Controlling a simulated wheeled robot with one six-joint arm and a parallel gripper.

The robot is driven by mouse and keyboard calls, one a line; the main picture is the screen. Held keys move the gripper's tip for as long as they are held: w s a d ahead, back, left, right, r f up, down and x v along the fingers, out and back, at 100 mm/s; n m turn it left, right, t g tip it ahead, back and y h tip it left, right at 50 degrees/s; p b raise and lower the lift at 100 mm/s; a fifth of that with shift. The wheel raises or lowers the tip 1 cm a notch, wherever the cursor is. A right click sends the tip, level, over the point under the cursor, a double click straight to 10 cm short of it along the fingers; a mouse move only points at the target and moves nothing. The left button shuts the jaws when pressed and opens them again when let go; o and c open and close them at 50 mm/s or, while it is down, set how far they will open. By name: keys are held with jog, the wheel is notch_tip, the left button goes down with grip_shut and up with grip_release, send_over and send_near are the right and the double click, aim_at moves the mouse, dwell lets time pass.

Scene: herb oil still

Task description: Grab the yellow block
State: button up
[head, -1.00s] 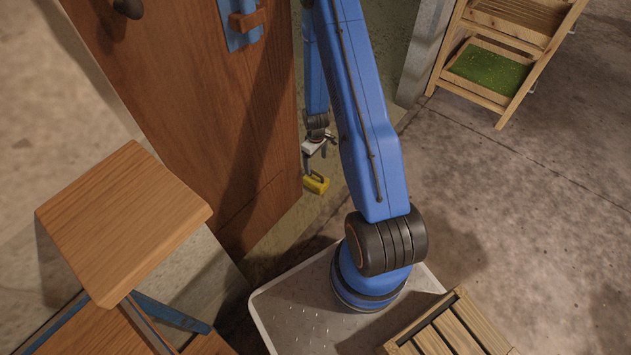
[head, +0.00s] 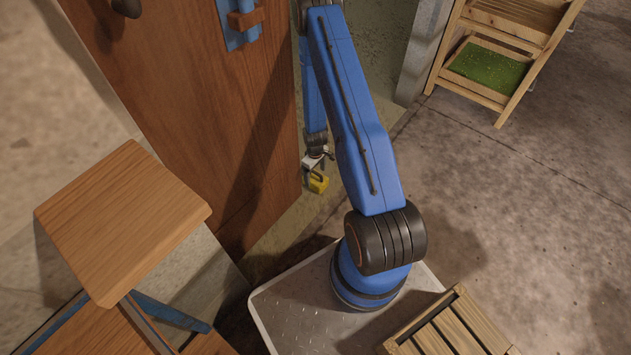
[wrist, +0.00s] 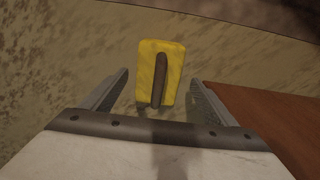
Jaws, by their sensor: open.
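The yellow block (wrist: 173,82) lies on the floor ahead of my gripper in the wrist view. It has a dark raised bar or handle along its middle. My gripper (wrist: 159,87) is open, with one finger on each side of the block's near end and a gap to each. I cannot tell how far above the block the fingertips are. In the head view the yellow block (head: 318,184) is small, beside the door's lower edge, with my gripper (head: 316,170) right over it and hiding part of it.
A wooden door (head: 200,110) stands close to the left of the block, and its brown face (wrist: 265,120) shows at the wrist view's right. A grey post (head: 423,50) and a wooden shelf rack (head: 480,95) stand to the right. A wooden stool (head: 125,220) is at left.

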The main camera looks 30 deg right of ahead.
aim_at(315, 177)
notch_tip(315, 177, down, 5)
jog(key=shift+d+r, duration=0.1)
jog(key=shift+d, duration=0.05)
jog(key=shift+w, duration=0.1)
jog(key=c, duration=1.5)
